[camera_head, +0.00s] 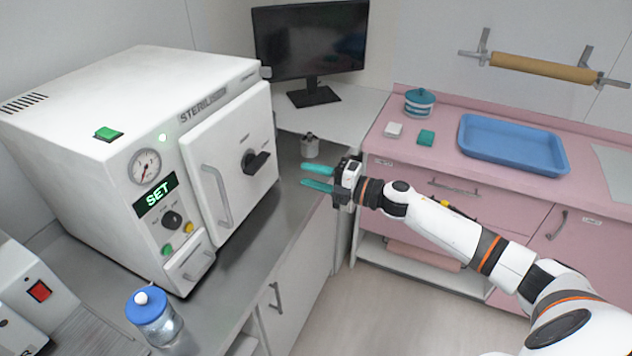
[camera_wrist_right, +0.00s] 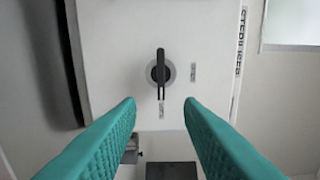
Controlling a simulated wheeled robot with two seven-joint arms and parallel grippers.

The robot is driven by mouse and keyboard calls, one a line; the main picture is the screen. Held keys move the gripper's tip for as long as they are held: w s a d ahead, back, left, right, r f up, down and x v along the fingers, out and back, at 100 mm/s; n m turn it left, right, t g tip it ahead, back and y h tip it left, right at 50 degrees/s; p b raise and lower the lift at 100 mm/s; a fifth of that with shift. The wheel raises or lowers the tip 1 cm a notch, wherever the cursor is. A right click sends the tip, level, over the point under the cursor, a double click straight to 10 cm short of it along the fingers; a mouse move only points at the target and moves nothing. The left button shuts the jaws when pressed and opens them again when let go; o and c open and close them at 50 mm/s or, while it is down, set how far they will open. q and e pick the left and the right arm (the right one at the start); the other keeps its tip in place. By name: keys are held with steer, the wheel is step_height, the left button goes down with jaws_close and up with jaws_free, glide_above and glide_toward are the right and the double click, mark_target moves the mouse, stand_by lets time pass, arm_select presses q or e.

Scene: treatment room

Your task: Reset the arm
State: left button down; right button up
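My right gripper (camera_head: 316,178) has teal fingers and is stretched out to the left in the head view, in front of the sterilizer. Its fingers are apart with nothing between them; they also show apart in the right wrist view (camera_wrist_right: 160,110). The white sterilizer (camera_head: 95,90) stands on the grey counter with its door (camera_head: 238,165) shut. The door's black knob (camera_head: 256,161) lies ahead of the fingers, apart from them, and shows in the right wrist view (camera_wrist_right: 160,70). The sterilizer's display (camera_head: 157,195) reads SET. My left gripper is not in view.
A small metal container (camera_head: 310,146) stands behind the right gripper on the grey counter (camera_head: 265,255). A blue-lidded jar (camera_head: 155,318) stands at the front left. A monitor (camera_head: 310,40) is at the back.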

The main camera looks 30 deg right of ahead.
steer(key=shift+s+d, duration=0.2)
steer(key=shift+s, duration=0.05)
stand_by(0.3)
